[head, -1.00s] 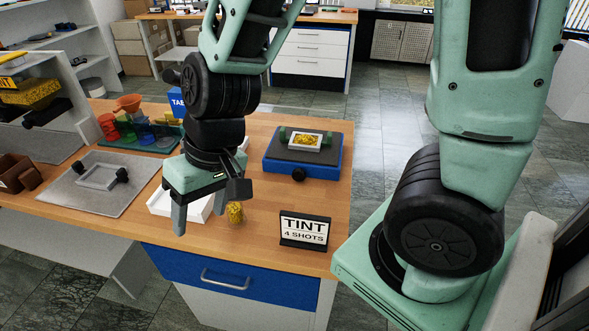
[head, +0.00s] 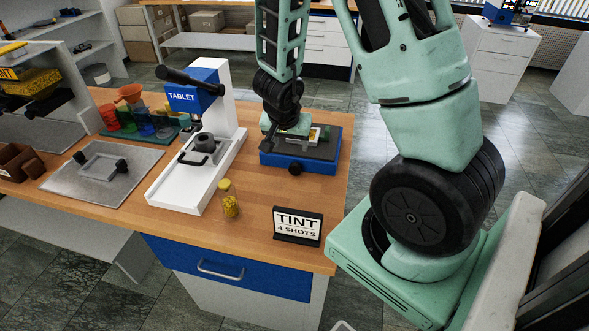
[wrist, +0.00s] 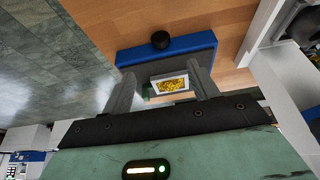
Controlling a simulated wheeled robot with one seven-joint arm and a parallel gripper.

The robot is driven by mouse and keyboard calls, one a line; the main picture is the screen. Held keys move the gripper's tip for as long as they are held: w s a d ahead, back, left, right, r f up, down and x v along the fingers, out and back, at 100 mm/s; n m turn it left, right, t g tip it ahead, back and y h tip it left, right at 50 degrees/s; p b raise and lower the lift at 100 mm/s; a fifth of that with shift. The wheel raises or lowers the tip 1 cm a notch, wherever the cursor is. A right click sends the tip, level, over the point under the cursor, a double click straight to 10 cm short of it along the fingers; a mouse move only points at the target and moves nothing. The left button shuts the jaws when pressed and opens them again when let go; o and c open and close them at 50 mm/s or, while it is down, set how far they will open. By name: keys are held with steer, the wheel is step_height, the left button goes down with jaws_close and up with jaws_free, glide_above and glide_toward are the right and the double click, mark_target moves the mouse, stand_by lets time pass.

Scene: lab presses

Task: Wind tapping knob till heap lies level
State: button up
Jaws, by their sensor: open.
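A blue box with a dark top (head: 325,149) stands at the right back of the wooden bench. A black round knob (head: 295,168) sits on its front face; the knob also shows in the wrist view (wrist: 160,40). On the top lies a small white tray holding a yellow heap (wrist: 172,84). Whether the heap is level cannot be told. My gripper (wrist: 158,78) is open and empty. It is over the box, its fingers on either side of the tray in the wrist view, with the knob beyond them. In the head view my arm partly hides the tray.
A white tablet press (head: 215,135) with a black lever stands left of the box. A grey plate (head: 103,175) lies at left.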

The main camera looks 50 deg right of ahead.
mark_target(294, 167)
steer(key=b+x, duration=0.7)
steer(key=x, duration=0.8)
steer(key=shift+f, duration=0.35)
steer(key=c, duration=1)
steer(key=shift+f+b, duration=0.1)
steer(key=shift+b, duration=0.25)
